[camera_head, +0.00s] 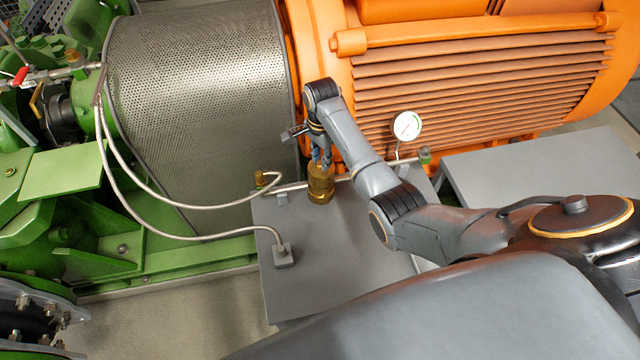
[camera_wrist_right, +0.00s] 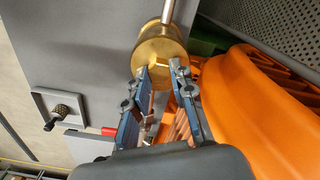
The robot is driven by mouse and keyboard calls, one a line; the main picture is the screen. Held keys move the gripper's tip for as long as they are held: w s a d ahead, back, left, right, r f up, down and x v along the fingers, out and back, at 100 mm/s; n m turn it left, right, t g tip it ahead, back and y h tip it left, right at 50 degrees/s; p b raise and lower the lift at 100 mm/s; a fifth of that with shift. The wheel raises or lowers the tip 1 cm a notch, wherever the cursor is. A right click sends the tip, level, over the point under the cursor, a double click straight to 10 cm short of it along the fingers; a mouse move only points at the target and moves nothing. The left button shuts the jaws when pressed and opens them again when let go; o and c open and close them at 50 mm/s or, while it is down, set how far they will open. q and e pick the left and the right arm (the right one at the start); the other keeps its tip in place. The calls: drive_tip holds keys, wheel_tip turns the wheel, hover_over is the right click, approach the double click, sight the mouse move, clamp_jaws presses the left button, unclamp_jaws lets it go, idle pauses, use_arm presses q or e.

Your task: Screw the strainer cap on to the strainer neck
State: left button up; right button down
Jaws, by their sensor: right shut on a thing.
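The brass strainer cap (camera_head: 321,172) is at the top of the brass strainer (camera_head: 320,192) over the grey plate. The line between cap and neck is too small to make out, so I cannot tell whether the cap is seated. In the right wrist view the cap shows as a round brass face (camera_wrist_right: 158,46) with a raised bar across it. My right gripper (camera_head: 320,163) points down from above, its fingers on the top of the cap. Its fingertips (camera_wrist_right: 160,69) are on either side of the bar. My left gripper is not in view.
A thin pipe runs past the strainer to a pressure gauge (camera_head: 407,126). A hose ends at a fitting (camera_head: 283,255) on the grey plate (camera_head: 345,265). An orange motor (camera_head: 480,80) and a perforated guard (camera_head: 200,100) stand close behind. The plate's front is clear.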

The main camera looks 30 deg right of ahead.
drive_tip(key=m, duration=0.3)
drive_tip(key=shift+a, duration=0.2)
drive_tip(key=m, duration=0.2)
drive_tip(key=shift+d+m, duration=0.15)
drive_tip(key=shift+m, duration=0.25)
drive_tip(key=c, duration=1.1)
unclamp_jaws()
drive_tip(key=shift+o, duration=0.2)
drive_tip(key=c, duration=0.3)
